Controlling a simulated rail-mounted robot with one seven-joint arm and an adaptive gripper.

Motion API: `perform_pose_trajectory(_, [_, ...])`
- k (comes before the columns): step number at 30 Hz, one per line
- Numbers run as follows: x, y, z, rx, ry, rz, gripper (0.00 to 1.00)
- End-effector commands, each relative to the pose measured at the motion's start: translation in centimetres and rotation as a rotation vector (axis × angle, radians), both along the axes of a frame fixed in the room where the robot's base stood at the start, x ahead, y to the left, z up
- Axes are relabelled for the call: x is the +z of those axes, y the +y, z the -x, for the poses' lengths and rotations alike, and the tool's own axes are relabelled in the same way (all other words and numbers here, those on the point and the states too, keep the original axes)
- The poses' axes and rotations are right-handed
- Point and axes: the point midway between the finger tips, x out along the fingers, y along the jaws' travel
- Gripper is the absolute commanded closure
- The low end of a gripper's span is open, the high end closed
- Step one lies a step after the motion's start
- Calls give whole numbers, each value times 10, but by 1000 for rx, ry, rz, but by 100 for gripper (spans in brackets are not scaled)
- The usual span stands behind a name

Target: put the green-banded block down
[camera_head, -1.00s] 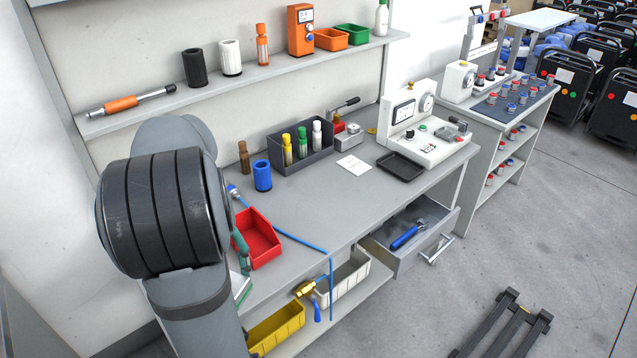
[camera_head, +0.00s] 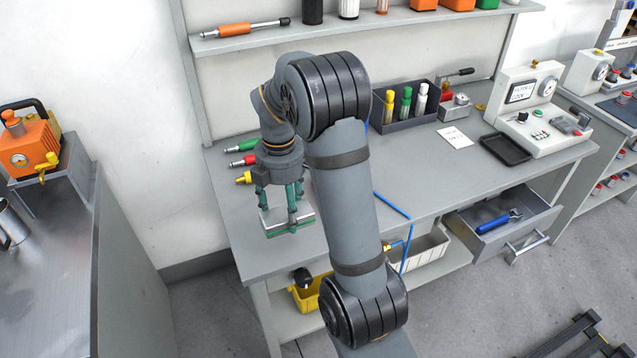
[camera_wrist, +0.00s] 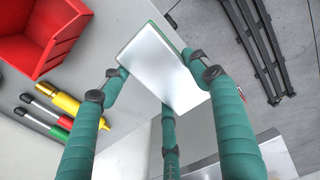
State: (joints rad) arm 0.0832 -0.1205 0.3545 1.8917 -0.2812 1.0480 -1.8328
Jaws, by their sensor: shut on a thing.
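The green-banded block (camera_head: 287,225) is a pale silvery slab with a green stripe along its lower side. In the wrist view its bare metallic face (camera_wrist: 163,65) lies between my fingers. My gripper (camera_head: 283,212) has green-sleeved fingers and is shut on the block, pointing down. It holds the block over the left front part of the grey workbench (camera_head: 235,225). Whether the block's underside touches the bench is unclear. In the wrist view my gripper (camera_wrist: 160,80) surrounds the block with three fingers.
Green-, red- and yellow-tipped tools (camera_head: 243,163) lie just behind my gripper. A red bin (camera_wrist: 38,38) shows in the wrist view. A drawer (camera_head: 500,225) stands open at the bench's right. A metal counter (camera_head: 50,265) is across a floor gap at left.

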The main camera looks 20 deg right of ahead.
Motion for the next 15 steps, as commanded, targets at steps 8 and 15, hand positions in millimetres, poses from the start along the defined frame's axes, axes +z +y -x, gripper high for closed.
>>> perform_pose_trajectory(8, [-31,-3,-57,-3,1,0,84])
perform_pose_trajectory(15, [-56,-6,-98,-2,-2,0,84])
